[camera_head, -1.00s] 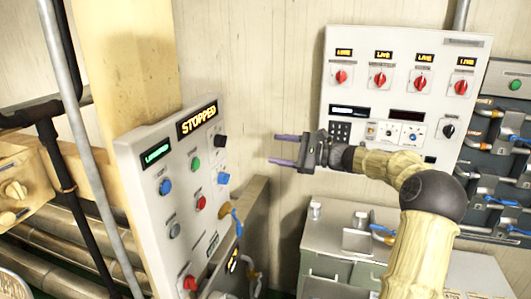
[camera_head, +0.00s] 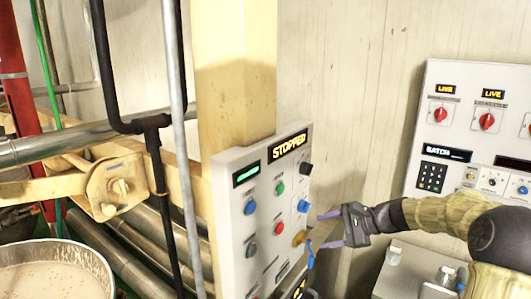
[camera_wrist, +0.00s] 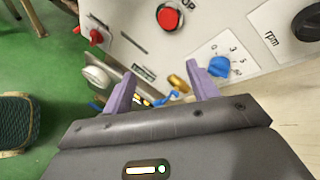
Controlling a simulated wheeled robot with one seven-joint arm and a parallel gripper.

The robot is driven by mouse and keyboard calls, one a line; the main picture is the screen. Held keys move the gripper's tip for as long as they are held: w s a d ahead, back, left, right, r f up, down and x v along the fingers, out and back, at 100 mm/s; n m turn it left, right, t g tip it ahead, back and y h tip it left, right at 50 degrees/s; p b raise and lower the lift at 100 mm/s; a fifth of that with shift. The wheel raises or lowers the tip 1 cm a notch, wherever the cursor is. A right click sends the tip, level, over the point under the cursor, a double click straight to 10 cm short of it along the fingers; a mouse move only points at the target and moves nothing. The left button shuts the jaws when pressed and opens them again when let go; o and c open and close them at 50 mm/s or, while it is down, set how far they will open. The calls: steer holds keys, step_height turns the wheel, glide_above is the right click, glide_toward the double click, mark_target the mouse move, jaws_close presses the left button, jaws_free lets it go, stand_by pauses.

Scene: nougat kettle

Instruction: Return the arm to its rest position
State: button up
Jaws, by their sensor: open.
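My gripper (camera_head: 331,230) is open, with two purple fingers, just right of the grey control panel (camera_head: 230,215) in the head view. The panel carries a lit "STOPPED" display (camera_head: 290,146) and several coloured knobs and buttons. In the wrist view my gripper (camera_wrist: 160,88) has nothing between its fingers. A red button (camera_wrist: 170,18) and a blue dial (camera_wrist: 219,66) on the panel lie beyond the fingertips. A brass-coloured part (camera_wrist: 178,83) shows between the fingers, farther off.
A second wall panel (camera_head: 410,180) with red knobs and "LIVE" displays stands at the right. A cabinet (camera_head: 385,285) is below it. A kettle of pale mix (camera_head: 100,262) is at the lower left. Pipes (camera_head: 178,120) run along the left. The pale wall (camera_head: 345,90) is bare.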

steer(key=s+a+f+n+g+h, duration=0.1)
steer(key=s+f+n+h, duration=0.2)
steer(key=s, duration=0.5)
steer(key=s+a+f+n+g+h, duration=0.1)
steer(key=s+f+n+h, duration=0.3)
steer(key=s, duration=0.5)
steer(key=s+f+n+h, duration=0.3)
steer(key=s+f+n, duration=0.1)
steer(key=s+n, duration=0.3)
steer(key=shift+s+a+f+g+h, duration=0.2)
steer(key=shift+s+a+g+h, duration=0.15)
steer(key=shift+s, duration=0.85)
